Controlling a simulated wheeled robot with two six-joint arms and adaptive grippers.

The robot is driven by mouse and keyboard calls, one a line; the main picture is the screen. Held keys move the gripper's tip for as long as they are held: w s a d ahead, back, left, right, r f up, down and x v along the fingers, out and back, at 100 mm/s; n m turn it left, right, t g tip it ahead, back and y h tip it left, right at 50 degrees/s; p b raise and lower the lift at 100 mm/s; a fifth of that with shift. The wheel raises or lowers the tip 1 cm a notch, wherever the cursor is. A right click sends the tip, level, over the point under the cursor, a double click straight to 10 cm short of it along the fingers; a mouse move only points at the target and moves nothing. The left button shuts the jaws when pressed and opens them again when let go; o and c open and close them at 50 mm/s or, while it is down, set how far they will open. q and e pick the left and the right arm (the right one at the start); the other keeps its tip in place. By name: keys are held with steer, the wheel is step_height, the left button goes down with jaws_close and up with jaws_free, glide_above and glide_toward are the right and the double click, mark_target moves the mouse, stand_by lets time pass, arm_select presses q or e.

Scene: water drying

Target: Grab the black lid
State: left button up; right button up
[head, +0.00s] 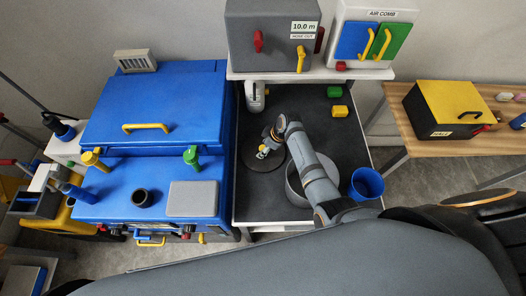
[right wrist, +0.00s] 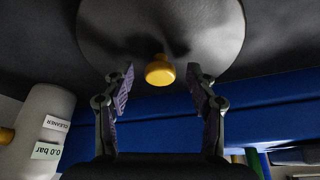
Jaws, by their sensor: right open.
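The black lid (head: 262,167) lies flat on the dark worktop, a round dark disc partly covered by my right gripper (head: 264,151). In the right wrist view the lid (right wrist: 205,35) fills the upper middle, with a yellow knob (right wrist: 160,70) at its centre. My right gripper (right wrist: 160,78) is open, its two fingers apart on the left and right of the knob. No contact with the knob shows. My left gripper is not in view.
A round grey pot (head: 294,186) stands right of the lid, partly hidden under my right arm. A blue cup (head: 367,184) stands at the worktop's right edge. A blue machine (head: 150,105) is on the left. Green (head: 334,91) and yellow (head: 340,111) blocks lie at the back.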

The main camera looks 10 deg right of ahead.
jaws_close()
steer(key=shift+r, duration=0.1)
